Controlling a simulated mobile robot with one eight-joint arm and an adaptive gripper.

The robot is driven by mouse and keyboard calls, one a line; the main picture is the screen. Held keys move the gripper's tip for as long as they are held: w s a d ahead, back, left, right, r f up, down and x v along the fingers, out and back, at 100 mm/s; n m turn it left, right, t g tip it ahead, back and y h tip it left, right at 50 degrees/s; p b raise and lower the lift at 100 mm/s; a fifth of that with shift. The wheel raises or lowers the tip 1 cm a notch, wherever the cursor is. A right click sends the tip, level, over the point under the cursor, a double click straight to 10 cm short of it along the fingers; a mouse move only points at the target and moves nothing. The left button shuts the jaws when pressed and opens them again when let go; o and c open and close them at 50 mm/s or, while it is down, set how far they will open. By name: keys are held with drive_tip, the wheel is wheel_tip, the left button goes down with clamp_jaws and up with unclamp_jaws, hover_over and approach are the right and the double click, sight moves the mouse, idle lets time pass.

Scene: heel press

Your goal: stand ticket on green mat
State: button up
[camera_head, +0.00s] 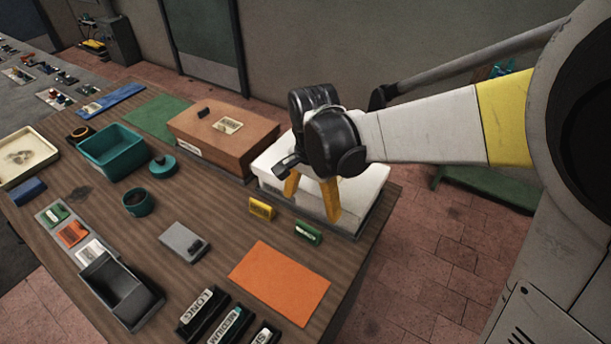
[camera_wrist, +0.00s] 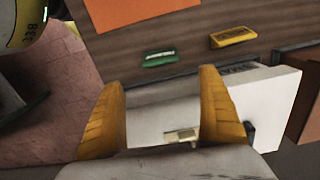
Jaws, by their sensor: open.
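The green mat (camera_head: 157,116) lies flat at the back of the table, left of the brown box (camera_head: 220,140). A small cream piece (camera_wrist: 181,135) lies on the white box (camera_head: 345,212), between my fingers in the wrist view; I cannot tell if it is the ticket. A cream label-like card (camera_head: 228,126) lies on the brown box. My gripper (camera_head: 312,206) is open and empty, its yellow fingers pointing down over the white box. The fingers (camera_wrist: 162,80) stand apart in the wrist view. My gripper hides part of the white box in the head view.
A yellow tag (camera_head: 262,208) and a green tag (camera_head: 307,233) lie before the white box. An orange mat (camera_head: 279,283) is at the front. A teal bin (camera_head: 112,151), teal cup (camera_head: 138,202) and black tray (camera_head: 121,289) stand left. Bare table lies mid-left.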

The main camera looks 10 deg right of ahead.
sight(309, 226)
drive_tip(key=f, duration=0.2)
drive_tip(key=f+b, duration=0.1)
drive_tip(key=f, duration=0.1)
drive_tip(key=shift+s+a, duration=0.1)
drive_tip(key=shift+s, duration=0.1)
drive_tip(key=f+b, duration=0.1)
drive_tip(key=f, duration=0.1)
drive_tip(key=f+b, duration=0.2)
drive_tip(key=f, duration=0.1)
drive_tip(key=shift+a+f, duration=0.3)
drive_tip(key=shift+r, duration=0.1)
drive_tip(key=c, duration=0.9)
drive_tip(key=shift+c, duration=0.2)
